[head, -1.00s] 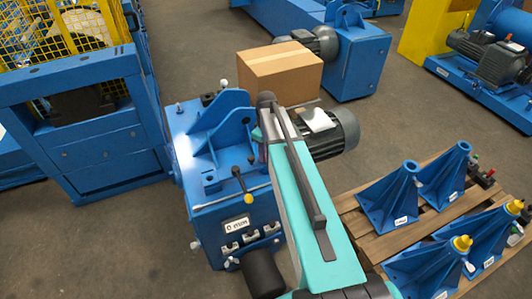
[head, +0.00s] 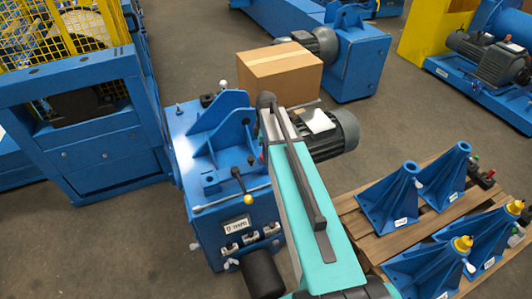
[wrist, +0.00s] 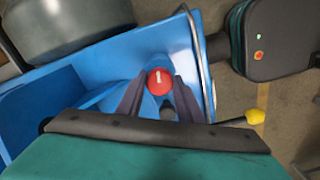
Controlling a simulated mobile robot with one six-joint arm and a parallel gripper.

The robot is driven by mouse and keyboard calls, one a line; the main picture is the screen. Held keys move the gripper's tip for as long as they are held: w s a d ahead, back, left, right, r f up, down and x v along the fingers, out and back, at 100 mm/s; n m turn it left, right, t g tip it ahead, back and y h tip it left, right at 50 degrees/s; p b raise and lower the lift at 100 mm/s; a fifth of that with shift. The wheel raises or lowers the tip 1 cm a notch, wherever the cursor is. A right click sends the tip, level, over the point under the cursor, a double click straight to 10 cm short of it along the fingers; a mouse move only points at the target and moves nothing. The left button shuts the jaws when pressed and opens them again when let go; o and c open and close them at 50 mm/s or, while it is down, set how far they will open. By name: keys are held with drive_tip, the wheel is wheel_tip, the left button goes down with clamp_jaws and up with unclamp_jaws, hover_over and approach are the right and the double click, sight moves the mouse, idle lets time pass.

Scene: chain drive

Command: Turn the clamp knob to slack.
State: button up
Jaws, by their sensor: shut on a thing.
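The clamp knob (wrist: 159,78) is a round red knob with a short white mark on top, seen in the wrist view. Its mark runs nearly up and down in that picture. My gripper (wrist: 158,88) has a dark finger on each side of the knob and is shut on it. The knob sits over the blue machine frame (wrist: 95,65). In the head view, my teal arm reaches over the blue machine (head: 213,238), and my fingers and the knob are hidden behind it.
A lever with a yellow ball (wrist: 257,116) sticks out close to the right of my gripper. A dark box with green and red buttons (wrist: 270,40) is at upper right. A grey motor (head: 338,138) and a cardboard box (head: 285,75) stand behind; a pallet (head: 350,222) with blue brackets is right.

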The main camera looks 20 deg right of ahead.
drive_tip(key=shift+d, duration=0.1)
drive_tip(key=o, duration=1.1)
drive_tip(key=shift+c, duration=0.2)
drive_tip(key=shift+r, duration=0.2)
wheel_tip(320, 180, up, 13)
drive_tip(key=b, duration=0.2)
drive_tip(key=shift+r, duration=0.2)
drive_tip(key=shift+s, duration=0.15)
